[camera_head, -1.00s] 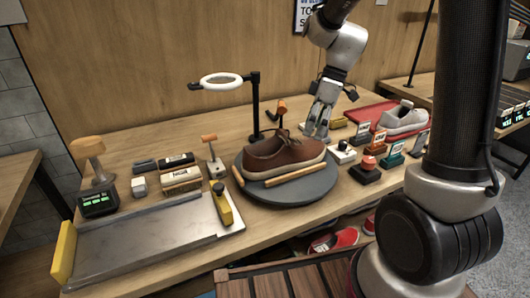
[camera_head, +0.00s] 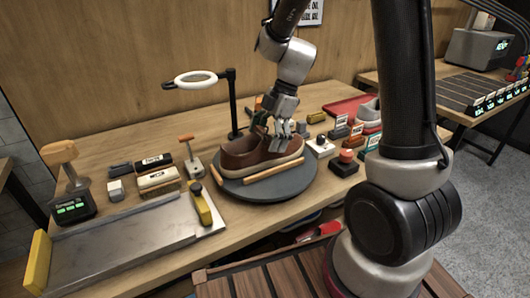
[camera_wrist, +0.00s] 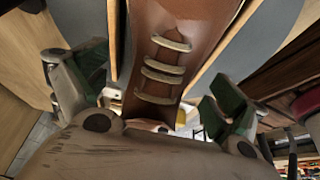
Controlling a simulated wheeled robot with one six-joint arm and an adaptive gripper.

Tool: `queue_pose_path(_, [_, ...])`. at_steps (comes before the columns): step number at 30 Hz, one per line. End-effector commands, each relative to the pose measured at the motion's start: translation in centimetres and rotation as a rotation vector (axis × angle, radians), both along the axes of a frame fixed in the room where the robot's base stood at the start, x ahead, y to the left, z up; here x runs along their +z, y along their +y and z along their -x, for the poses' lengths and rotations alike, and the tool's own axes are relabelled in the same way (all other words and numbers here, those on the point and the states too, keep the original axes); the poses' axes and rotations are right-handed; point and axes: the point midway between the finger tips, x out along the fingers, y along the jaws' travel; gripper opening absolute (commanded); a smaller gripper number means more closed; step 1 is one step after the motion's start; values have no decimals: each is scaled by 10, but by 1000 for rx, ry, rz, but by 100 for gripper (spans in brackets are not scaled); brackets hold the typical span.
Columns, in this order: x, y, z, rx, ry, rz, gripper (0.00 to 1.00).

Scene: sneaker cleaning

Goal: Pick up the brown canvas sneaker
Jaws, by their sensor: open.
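The brown sneaker (camera_head: 250,155) with a pale sole lies on a dark round turntable (camera_head: 290,188), between two orange-brown bars. In the head view my gripper (camera_head: 277,142) is over the sneaker's right part and hides some of its upper. In the wrist view the sneaker (camera_wrist: 165,30) and its pale laces run between my two open green-padded fingers (camera_wrist: 155,92). The fingers stand apart on either side of it, and nothing is clamped. Whether either finger touches the sneaker cannot be told.
A ring lamp (camera_head: 195,78) on a black post (camera_head: 233,105) stands behind the turntable. A red button box (camera_head: 345,163) and small blocks are to the right. A metal tray (camera_head: 120,245) and brushes are to the left.

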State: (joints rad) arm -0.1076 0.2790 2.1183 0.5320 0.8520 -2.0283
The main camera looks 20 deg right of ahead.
Motion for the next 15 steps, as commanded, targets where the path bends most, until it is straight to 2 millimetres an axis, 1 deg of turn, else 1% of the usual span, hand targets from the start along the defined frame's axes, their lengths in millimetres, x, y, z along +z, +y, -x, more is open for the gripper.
queue_pose_path(1, [-6,2,1,0,2,0,96])
queue_pose_path(3, [-10,4,1,-1,2,0,96])
queue_pose_path(10, [-11,4,1,-2,0,0,96])
queue_pose_path(14, [-10,4,1,-2,0,0,73])
queue_pose_path(15, [-10,4,1,-2,0,0,65])
